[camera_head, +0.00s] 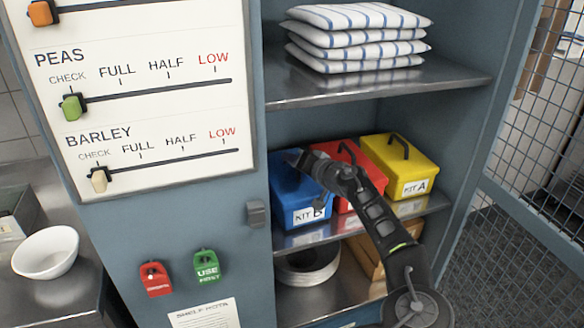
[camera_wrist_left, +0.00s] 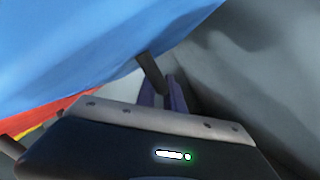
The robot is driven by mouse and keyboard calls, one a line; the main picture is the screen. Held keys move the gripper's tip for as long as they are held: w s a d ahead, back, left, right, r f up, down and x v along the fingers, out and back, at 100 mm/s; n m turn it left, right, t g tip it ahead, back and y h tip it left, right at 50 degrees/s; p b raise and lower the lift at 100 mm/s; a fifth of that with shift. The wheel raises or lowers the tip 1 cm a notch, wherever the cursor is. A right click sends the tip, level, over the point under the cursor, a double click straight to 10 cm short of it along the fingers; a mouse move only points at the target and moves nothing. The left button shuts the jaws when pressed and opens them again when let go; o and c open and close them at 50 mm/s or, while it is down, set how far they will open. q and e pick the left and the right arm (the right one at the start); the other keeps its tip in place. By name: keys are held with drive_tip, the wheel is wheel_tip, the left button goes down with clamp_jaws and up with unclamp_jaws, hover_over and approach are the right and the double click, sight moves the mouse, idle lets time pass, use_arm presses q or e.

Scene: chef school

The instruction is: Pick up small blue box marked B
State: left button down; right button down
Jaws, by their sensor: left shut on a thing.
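The small blue box (camera_head: 284,198) stands on the middle shelf, at the left end of a row, with a white label whose "KIT" is readable and whose last letter is partly covered. In the left wrist view its blue side (camera_wrist_left: 80,45) fills the upper left. My left gripper (camera_head: 294,158) is over the box top, shut on its dark handle (camera_wrist_left: 150,75). The gripper's fingers (camera_wrist_left: 162,95) close around the handle in the wrist view. My arm hides part of the box's top and front right. My right gripper is not in view.
A red box (camera_head: 368,165) stands close beside the blue one, then a yellow box (camera_head: 400,170) marked KIT A. Folded striped towels (camera_head: 355,38) lie on the shelf above (camera_head: 450,82). A mesh door (camera_head: 525,130) stands at the right.

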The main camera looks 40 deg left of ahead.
use_arm(q)
wheel_tip(320, 180, up, 9)
drive_tip(key=shift+r+b, duration=0.2)
drive_tip(key=shift+b, duration=0.3)
idle(0.4)
